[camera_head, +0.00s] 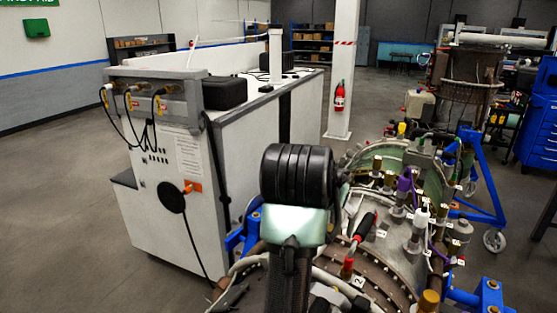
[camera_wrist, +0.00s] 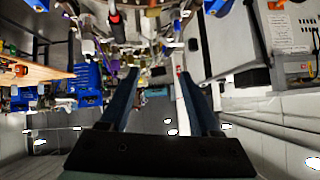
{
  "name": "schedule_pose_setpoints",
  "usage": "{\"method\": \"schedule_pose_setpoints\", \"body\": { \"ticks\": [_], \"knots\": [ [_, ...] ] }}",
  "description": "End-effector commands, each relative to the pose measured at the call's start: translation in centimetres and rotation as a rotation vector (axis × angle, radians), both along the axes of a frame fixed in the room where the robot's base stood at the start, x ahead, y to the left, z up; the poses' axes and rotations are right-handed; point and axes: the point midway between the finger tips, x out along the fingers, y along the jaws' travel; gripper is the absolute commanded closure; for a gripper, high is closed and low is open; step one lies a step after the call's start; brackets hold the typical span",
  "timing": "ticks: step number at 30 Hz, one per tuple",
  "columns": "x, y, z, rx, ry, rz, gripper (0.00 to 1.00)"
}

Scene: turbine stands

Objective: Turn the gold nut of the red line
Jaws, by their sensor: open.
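In the head view, a turbine stand (camera_head: 385,295) with many fittings fills the lower right. A red-and-black piece (camera_head: 363,228) lies over its ring, with a red fitting (camera_head: 347,268) at its lower end. A red-and-black piece (camera_wrist: 116,22) also shows at the top of the wrist view. Several gold fittings stand on the turbine, one (camera_head: 428,301) at the lower edge. I cannot tell which gold nut belongs to the red line. My gripper (camera_wrist: 158,76) is open in the wrist view, with nothing held between its two fingers. My arm hides part of the turbine in the head view.
A white cabinet (camera_head: 165,225) with hoses and gauges stands left of my arm. A blue stand frame (camera_head: 485,185) and blue tool cart (camera_head: 540,130) are at right. A white pillar (camera_head: 344,60) stands behind. The floor at far left is clear.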

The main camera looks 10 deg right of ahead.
Motion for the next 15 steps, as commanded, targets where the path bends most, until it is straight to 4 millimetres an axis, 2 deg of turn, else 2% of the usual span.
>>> {"method": "schedule_pose_setpoints", "body": {
  "ticks": [7, 15],
  "knots": [
    [0.3, 2.6, 3.8, -0.151, -0.275, 0.124, 0.36],
    [-1.3, 5.7, 8.0, -0.277, -0.52, 0.221, 0.36]
  ]
}}
